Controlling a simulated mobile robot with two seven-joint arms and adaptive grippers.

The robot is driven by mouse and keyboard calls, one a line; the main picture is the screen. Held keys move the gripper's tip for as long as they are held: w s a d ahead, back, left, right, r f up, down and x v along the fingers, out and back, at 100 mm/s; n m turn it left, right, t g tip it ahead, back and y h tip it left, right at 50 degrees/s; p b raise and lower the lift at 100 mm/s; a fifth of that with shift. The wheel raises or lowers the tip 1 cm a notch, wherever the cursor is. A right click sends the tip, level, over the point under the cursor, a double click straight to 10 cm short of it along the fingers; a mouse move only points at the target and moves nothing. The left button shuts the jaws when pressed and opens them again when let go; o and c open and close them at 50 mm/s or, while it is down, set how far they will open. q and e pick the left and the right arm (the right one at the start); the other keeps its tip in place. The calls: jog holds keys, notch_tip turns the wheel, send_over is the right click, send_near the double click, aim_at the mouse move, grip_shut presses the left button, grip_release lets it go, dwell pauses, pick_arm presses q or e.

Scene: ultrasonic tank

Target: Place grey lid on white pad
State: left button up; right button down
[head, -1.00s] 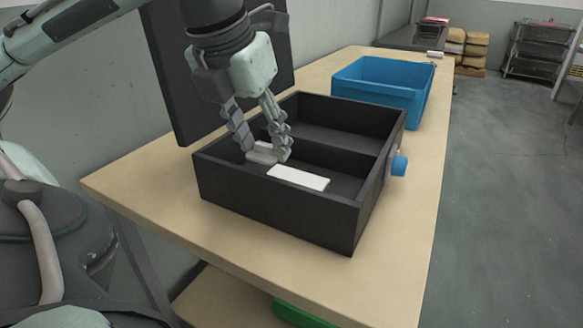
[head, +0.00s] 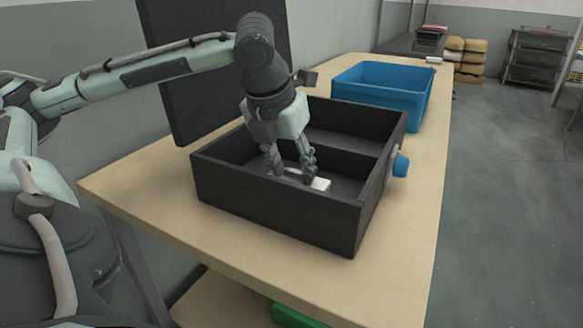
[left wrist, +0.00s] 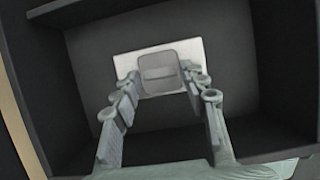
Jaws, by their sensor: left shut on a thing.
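The white pad (head: 320,184) lies in the front compartment of the black two-compartment tank (head: 270,205). My left gripper (head: 292,178) reaches down into that compartment, at the pad's left part. In the left wrist view its fingers (left wrist: 160,80) are shut on the grey lid (left wrist: 158,73), a small rounded square piece. The lid appears in front of the middle of the white pad (left wrist: 128,62), whose edges show around it. I cannot tell whether the lid touches the pad. In the head view the fingers hide the lid. My right gripper is not in view.
A dark upright panel (head: 215,70) stands behind the tank. A blue bin (head: 375,100) stands behind it to the right on the wooden table (head: 150,185). A blue knob (head: 401,167) sticks out of the tank's right side. The back compartment (head: 345,138) looks empty.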

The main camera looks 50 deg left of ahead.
pick_arm(q)
jog(key=shift+f, duration=0.1)
jog(key=o, duration=1.2)
jog(key=shift+c, duration=0.2)
jog(key=shift+r, duration=0.35)
jog(key=p+v, duration=0.3)
jog(key=v, duration=0.8)
jog(key=shift+r, duration=0.25)
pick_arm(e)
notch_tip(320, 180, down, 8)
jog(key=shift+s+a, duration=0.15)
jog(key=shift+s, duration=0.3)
pick_arm(q)
jog(key=shift+s, duration=0.15)
